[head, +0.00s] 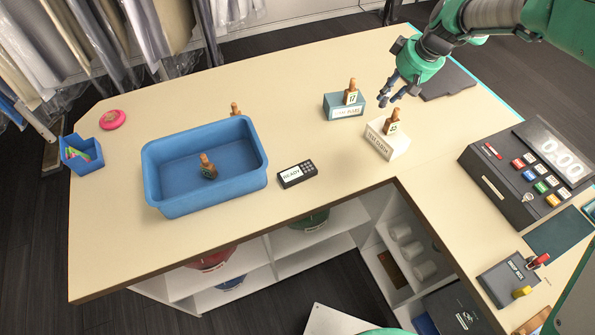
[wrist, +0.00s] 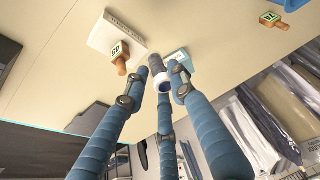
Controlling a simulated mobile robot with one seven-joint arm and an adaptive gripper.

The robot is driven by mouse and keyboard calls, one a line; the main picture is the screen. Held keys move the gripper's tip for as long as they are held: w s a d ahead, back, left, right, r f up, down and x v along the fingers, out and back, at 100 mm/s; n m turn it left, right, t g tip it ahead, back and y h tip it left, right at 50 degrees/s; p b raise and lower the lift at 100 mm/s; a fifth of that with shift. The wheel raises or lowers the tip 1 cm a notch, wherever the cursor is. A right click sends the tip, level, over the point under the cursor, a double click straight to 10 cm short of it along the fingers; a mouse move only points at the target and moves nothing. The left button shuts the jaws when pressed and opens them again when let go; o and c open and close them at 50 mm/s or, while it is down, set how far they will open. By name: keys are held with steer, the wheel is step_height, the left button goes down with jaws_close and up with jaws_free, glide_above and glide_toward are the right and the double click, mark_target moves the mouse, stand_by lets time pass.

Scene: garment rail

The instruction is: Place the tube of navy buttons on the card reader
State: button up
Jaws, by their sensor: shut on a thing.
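The card reader (head: 297,174) lies on the counter just right of the blue tub, a dark handset with a lit screen reading READY. My gripper (head: 388,92) is over the right part of the counter, beyond the white block and well to the right of the reader. In the wrist view its blue fingers (wrist: 161,88) are closed around a small grey and white cylinder, which looks like the tube of navy buttons (wrist: 157,66). Its buttons cannot be made out. In the head view the tube is not clearly visible among the fingers. The reader is not seen in the wrist view.
A blue tub (head: 165,187) holds a tagged wooden peg. A teal block (head: 343,112) and a white block (head: 386,148), each with a tagged peg, stand near my gripper. A till (head: 500,187) is at right. The counter between the reader and the white block is clear.

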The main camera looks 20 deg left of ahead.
mark_target(300, 171)
steer(key=s+a+f+n+g, duration=0.1)
steer(key=s+a+n, duration=0.25)
steer(key=s, duration=0.65)
steer(key=s+a+f+n+g, duration=0.15)
steer(key=s+a, duration=0.25)
steer(key=s, duration=0.6)
steer(key=s+a+f+n+g, duration=0.1)
steer(key=s+a+n, duration=0.25)
steer(key=s, duration=0.65)
step_height(300, 171, down, 12)
steer(key=shift+d+f+y, duration=0.15)
steer(key=shift+f+y, duration=0.1)
steer(key=shift+y, duration=0.05)
steer(key=shift+w+t, duration=0.1)
steer(key=shift+t, duration=0.15)
steer(key=w+a, duration=0.3)
steer(key=w, duration=0.1)
steer(key=w+a+f, duration=0.1)
steer(key=w+a, duration=0.2)
steer(key=w, duration=0.1)
steer(key=w+a, duration=0.4)
steer(key=shift+w+f, duration=0.25)
jaws_close()
steer(key=shift+f, duration=1.75)
steer(key=shift+f, duration=0.1)
